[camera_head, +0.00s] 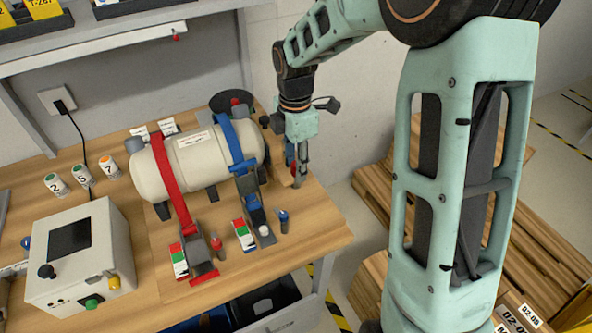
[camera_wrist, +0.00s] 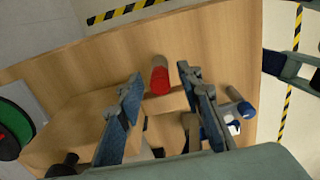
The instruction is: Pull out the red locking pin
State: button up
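My gripper (camera_head: 299,180) points down over the back right of the wooden workbench, to the right of the cream tank. Its fingers are open and apart in the wrist view (camera_wrist: 164,88). A red cylinder with a grey end (camera_wrist: 160,78) shows in the gap near the fingertips, with no visible grip on it. I cannot tell which red piece is the locking pin.
The cream tank (camera_head: 180,162) lies under a red strap and a blue strap. A blue pin (camera_head: 283,216) stands near the blue strap's latch. A blue-ended cylinder (camera_wrist: 243,108) is beside the right finger. A control box (camera_head: 80,270) stands front left. Pallets lie beyond the bench's right edge.

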grip_shut()
jog(key=shift+r, duration=0.2)
jog(key=shift+r+p, duration=2.5)
jog(key=shift+r, duration=0.35)
